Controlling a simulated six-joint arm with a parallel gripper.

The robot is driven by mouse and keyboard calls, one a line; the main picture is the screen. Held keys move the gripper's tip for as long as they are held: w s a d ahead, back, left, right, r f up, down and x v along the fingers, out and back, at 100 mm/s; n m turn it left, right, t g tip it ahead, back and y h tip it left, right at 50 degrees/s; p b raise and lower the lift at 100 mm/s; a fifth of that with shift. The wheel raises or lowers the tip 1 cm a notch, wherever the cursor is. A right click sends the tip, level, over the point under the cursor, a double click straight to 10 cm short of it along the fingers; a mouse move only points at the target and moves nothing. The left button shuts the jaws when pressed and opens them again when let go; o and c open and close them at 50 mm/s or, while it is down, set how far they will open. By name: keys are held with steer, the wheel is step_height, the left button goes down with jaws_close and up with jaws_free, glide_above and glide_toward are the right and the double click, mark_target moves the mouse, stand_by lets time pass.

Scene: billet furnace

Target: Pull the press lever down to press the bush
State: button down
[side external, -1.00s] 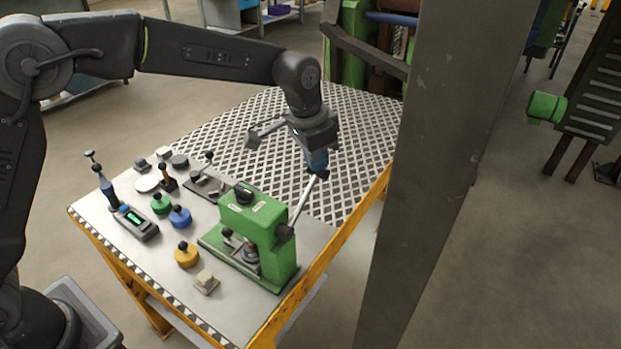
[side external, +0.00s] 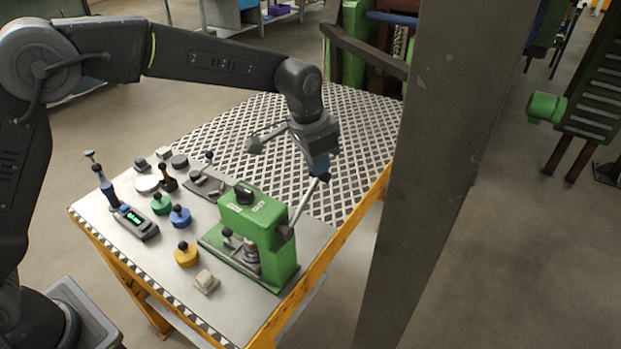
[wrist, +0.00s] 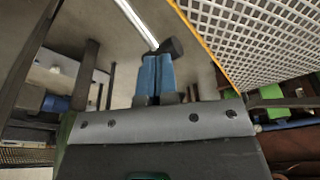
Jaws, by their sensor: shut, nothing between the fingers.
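The green press (side external: 258,240) stands at the right front corner of the table. Its lever (side external: 302,207) slopes up and to the right from a dark pivot on the press's right side, with a dark knob at its upper end. My gripper (side external: 321,173) is shut and empty, its blue fingertips at the knob from above. In the wrist view the closed fingers (wrist: 154,62) meet the dark knob (wrist: 171,47), and the pale lever rod (wrist: 138,22) runs away to the upper left. I cannot tell whether they touch. The bush (side external: 250,252) appears as a small metal piece under the press ram, partly hidden.
Yellow (side external: 186,255), blue (side external: 180,216) and green (side external: 161,204) knobbed pieces stand left of the press, with a pale block (side external: 206,281) in front. A thick grey post (side external: 432,180) rises close to the right of the table.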

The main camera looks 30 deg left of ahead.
steer(key=shift+w+f, duration=0.1)
steer(key=shift+f, duration=0.1)
steer(key=shift+w+f, duration=0.1)
steer(key=shift+f, duration=0.05)
stand_by(0.3)
steer(key=shift+w+f, duration=0.15)
steer(key=shift+f, duration=0.2)
stand_by(0.3)
steer(key=shift+f, duration=0.1)
steer(key=shift+w+f, duration=0.15)
steer(key=shift+f, duration=0.15)
steer(key=shift+w+f, duration=0.1)
steer(key=shift+f, duration=0.7)
stand_by(0.9)
steer(key=shift+w+f, duration=0.3)
steer(key=shift+f, duration=0.3)
stand_by(0.8)
steer(key=shift+s+a+f, duration=0.1)
steer(key=shift+s+f, duration=0.05)
steer(key=shift+f, duration=1.05)
stand_by(0.8)
